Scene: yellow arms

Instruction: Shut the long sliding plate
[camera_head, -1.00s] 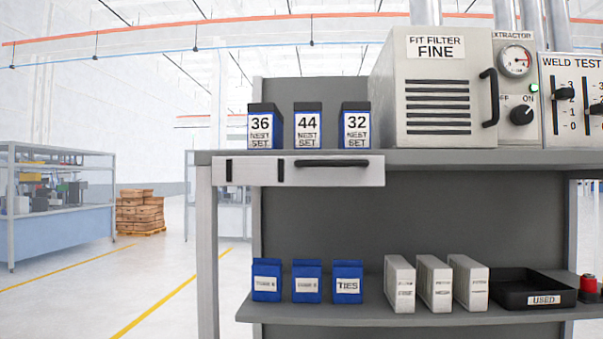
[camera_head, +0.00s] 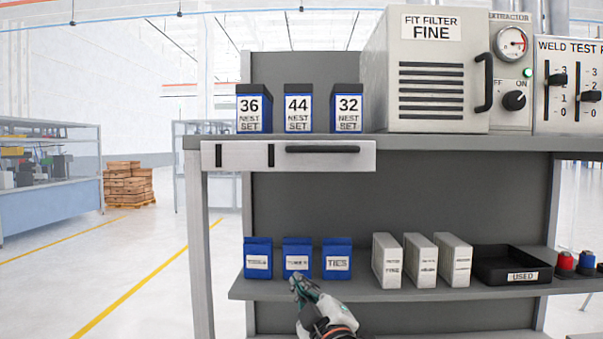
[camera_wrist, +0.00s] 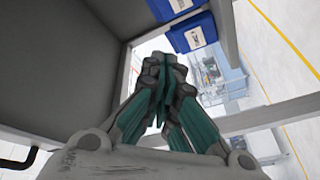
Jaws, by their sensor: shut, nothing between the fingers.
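The long sliding plate (camera_head: 222,157) is a pale metal strip on the front edge of the upper shelf, in the head view. It has two dark upright slots toward its left and a long black bar handle (camera_head: 322,149) on its right part. Its left end lies near the shelf's left post. My gripper (camera_head: 297,281) is below the plate, in front of the lower shelf's blue boxes, apart from the plate. In the wrist view its teal-and-grey fingers (camera_wrist: 166,64) are together and empty. A dark bar shows at that view's lower left; I cannot tell what it belongs to.
Blue boxes (camera_head: 298,107) and a filter unit (camera_head: 432,110) stand on the upper shelf. Blue boxes (camera_head: 338,260), white boxes (camera_head: 420,262) and a black tray (camera_head: 512,278) are on the lower shelf. The space before the plate is clear.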

